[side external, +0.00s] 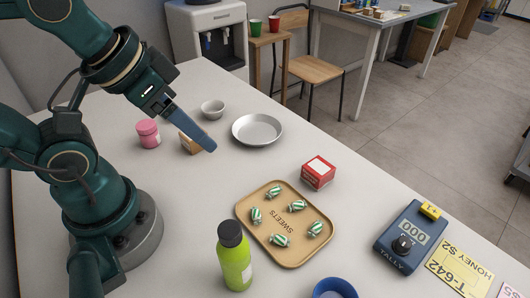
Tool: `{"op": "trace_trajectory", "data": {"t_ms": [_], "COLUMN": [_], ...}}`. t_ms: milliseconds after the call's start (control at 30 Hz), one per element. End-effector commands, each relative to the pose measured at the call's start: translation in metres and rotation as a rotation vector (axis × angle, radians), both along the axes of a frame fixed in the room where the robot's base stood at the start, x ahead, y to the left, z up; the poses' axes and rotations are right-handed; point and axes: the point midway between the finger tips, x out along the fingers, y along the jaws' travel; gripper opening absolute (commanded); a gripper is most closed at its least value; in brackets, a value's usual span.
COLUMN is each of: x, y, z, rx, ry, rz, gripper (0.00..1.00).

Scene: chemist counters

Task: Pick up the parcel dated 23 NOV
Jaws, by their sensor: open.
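Two small boxes could be parcels. A red box (318,174) with a white label on top stands on the table behind the sweets tray. A small tan box (186,146) sits at the left, partly hidden by my gripper. No date is readable on either box in this view. My gripper (208,144) is open and seen edge-on, pointing down and right. It appears above the table near the tan box and is apart from the red box. Nothing shows between its fingers.
A tray (243,207) marked SWEETS holds several striped sweets. A green bottle (235,262), blue bowl (335,289), tally counter (411,236), yellow card (460,268), pink jar (148,134), grey bowl (212,109) and metal plate (257,130) stand around. The table between plate and red box is clear.

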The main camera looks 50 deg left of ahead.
Motion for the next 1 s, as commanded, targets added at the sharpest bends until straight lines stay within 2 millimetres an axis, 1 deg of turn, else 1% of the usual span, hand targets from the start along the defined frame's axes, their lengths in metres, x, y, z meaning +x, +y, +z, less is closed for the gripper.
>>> {"op": "trace_trajectory", "data": {"t_ms": [33,67,367,467,567,700,767,800,1000], "x": [0.000,0.000,0.000,0.001,0.002,0.002,0.001,0.000,0.001], "y": [0.000,0.000,0.000,0.000,0.000,0.000,0.001,0.007,0.038], "z": [0.000,0.000,0.000,0.006,0.019,0.045,0.053,0.045,0.029], "rx": [0.000,0.000,0.000,0.000,0.000,0.000,0.009,0.067,0.325], "ry": [0.000,0.000,0.000,-0.003,-0.006,-0.007,0.002,0.055,0.265], "rz": [0.000,0.000,0.000,0.000,0.000,0.000,-0.006,-0.050,-0.260], "gripper": [0.88,0.97,0.97,0.97,0.97,0.97,0.97,0.97,0.97]}}
